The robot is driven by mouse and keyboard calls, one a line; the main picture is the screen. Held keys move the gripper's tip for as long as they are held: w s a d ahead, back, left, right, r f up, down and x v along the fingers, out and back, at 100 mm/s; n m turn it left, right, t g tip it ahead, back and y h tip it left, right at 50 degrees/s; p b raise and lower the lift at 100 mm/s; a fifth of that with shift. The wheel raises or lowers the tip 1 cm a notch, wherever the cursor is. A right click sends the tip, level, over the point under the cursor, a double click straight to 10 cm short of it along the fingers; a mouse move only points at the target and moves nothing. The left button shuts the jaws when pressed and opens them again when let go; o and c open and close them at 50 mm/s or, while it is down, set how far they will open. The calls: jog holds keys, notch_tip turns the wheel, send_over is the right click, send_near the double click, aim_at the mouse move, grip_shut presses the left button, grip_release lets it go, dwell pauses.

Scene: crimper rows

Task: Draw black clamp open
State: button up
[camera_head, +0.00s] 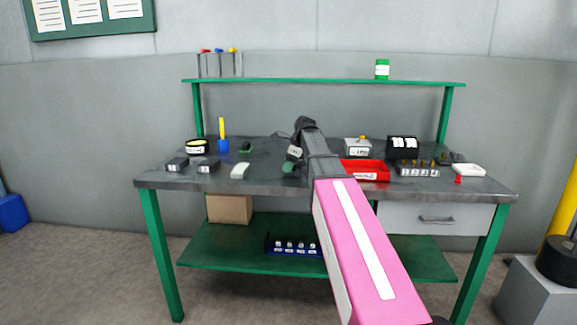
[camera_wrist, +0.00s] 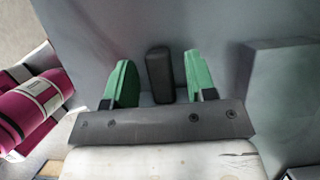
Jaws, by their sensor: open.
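My gripper (camera_head: 289,167) is over the middle of the bench, pointing down at its top. In the wrist view my gripper (camera_wrist: 159,62) has its two green fingers spread apart. A dark, rounded block (camera_wrist: 160,75) shows in the gap between them, with space on both sides. It looks like part of the black clamp, but I cannot tell for sure. No finger visibly touches it. In the head view my arm and gripper hide that spot. Two dark grey-topped devices, left (camera_head: 176,164) and right (camera_head: 208,165), and a pale one (camera_head: 240,171) sit at the bench's front left.
A red tray (camera_head: 366,173) lies just right of my arm on the bench (camera_head: 285,187). A black box (camera_head: 402,147), a row of small dark parts (camera_head: 419,169) and a white dish (camera_head: 469,170) stand further right. A blue holder (camera_head: 222,146) stands back left. A larger grey block (camera_wrist: 280,90) is right of my fingers.

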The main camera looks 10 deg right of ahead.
grip_shut()
jog(key=shift+w+a, duration=0.3)
jog(key=shift+a, duration=0.85)
jog(key=shift+w+a, duration=0.25)
jog(key=shift+a, duration=0.85)
jog(key=shift+w+a, duration=0.3)
jog(key=shift+a, duration=0.85)
grip_release()
jog(key=shift+r, duration=0.1)
jog(key=v, duration=1)
jog(key=shift+d+r, duration=0.25)
jog(key=shift+r, duration=0.05)
